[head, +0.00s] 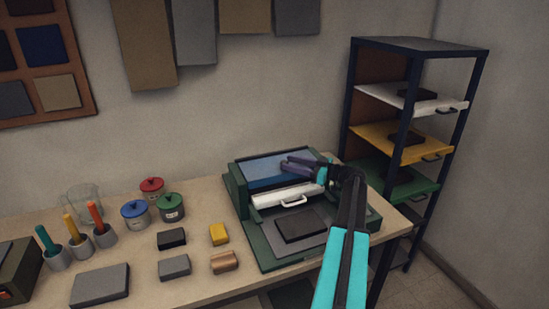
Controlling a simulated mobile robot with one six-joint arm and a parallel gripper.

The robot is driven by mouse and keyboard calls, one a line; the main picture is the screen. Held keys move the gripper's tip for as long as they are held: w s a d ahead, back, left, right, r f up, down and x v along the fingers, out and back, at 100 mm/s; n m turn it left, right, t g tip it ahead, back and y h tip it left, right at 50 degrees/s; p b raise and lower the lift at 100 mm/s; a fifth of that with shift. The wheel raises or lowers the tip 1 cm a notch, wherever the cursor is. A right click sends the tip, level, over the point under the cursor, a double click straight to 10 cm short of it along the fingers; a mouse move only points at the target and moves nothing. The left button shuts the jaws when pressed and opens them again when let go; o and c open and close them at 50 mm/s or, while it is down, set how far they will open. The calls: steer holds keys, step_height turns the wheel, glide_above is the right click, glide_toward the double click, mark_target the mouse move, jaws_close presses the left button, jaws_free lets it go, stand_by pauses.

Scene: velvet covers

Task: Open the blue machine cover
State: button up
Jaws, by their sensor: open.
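The green machine (238,203) stands at the right end of the workbench. Its blue cover (262,176) is a flat panel between the green sides at the back of the machine. A white bar with a pale handle (293,200) runs just below the blue panel. My gripper (284,165) is open, its dark fingers pointing left across the right half of the blue cover. I cannot tell whether the fingers touch the cover. My gripper and wrist hide part of the cover's right side.
A dark block (300,226) lies on the machine's bed. A shelf rack (408,48) with coloured trays stands at the right. Lidded pots (170,208), small blocks (172,238) and tools in cups (103,232) occupy the bench to the left. Sheets hang on the wall.

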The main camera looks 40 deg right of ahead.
mark_target(275, 166)
steer(key=p+x, duration=0.3)
steer(key=x, duration=0.4)
steer(key=shift+w, duration=0.15)
jaws_close()
